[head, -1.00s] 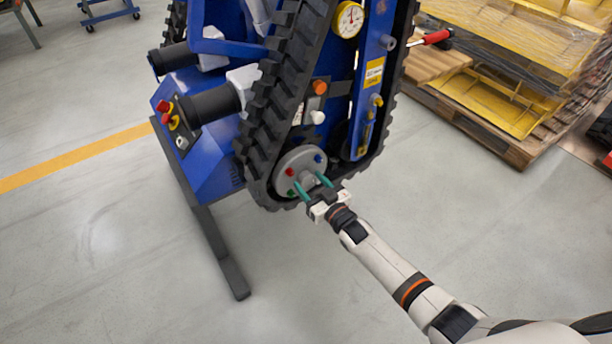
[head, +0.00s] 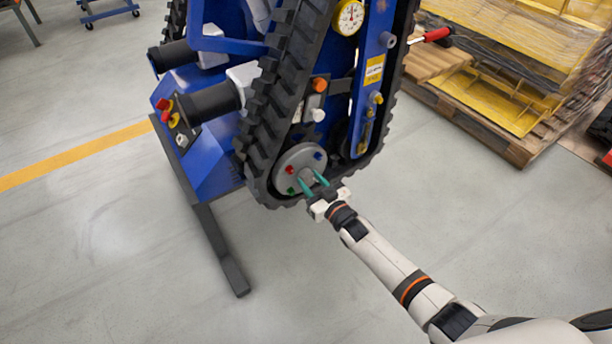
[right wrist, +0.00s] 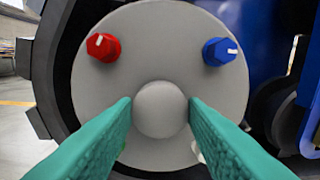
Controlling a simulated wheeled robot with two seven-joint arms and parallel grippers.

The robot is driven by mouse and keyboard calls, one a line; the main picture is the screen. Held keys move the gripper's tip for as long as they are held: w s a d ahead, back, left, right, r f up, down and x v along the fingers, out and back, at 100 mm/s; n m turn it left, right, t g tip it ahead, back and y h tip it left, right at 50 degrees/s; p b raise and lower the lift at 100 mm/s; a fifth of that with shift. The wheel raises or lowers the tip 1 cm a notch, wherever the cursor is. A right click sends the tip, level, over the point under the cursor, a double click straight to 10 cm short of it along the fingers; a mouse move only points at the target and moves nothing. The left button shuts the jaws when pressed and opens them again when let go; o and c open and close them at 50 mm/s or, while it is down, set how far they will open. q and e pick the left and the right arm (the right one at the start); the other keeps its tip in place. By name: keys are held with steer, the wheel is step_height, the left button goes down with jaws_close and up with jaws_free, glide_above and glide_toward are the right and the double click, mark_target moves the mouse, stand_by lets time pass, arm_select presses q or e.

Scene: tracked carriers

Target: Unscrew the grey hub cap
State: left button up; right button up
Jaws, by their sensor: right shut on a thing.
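The grey hub cap (right wrist: 160,110) is a smooth round knob in the middle of a grey disc (right wrist: 165,22) in the right wrist view. In the head view the disc (head: 290,158) sits at the bottom end of the black track (head: 268,100) of a blue carrier. My right gripper (head: 307,177) reaches it from the lower right. Its two green fingers (right wrist: 160,105) lie on either side of the cap and are shut on it. The cap's lower sides are partly hidden by the fingers. My left gripper is not in view.
The disc also carries a red knob (right wrist: 103,47) and a blue knob (right wrist: 220,51); a green knob (head: 291,191) shows in the head view. A pallet with yellow parts (head: 490,95) stands at the upper right. The floor in front is clear.

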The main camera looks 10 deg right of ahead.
steer(key=shift+n, duration=0.8)
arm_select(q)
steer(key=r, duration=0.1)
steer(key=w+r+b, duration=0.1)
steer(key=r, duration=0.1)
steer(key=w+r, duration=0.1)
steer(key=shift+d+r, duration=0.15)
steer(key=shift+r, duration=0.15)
arm_select(e)
steer(key=n, duration=0.7)
steer(key=shift+n, duration=0.4)
steer(key=n+b, duration=0.1)
steer(key=n, duration=0.1)
steer(key=n+b, duration=0.1)
steer(key=n, duration=0.1)
steer(key=shift+f+n, duration=0.2)
steer(key=shift+n, duration=0.1)
steer(key=n+b, duration=0.2)
steer(key=n, duration=0.2)
steer(key=shift+r+n, duration=0.15)
steer(key=shift+n, duration=0.25)
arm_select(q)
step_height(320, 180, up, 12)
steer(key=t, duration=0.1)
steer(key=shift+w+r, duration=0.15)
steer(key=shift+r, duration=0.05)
arm_select(e)
steer(key=shift+r, duration=0.1)
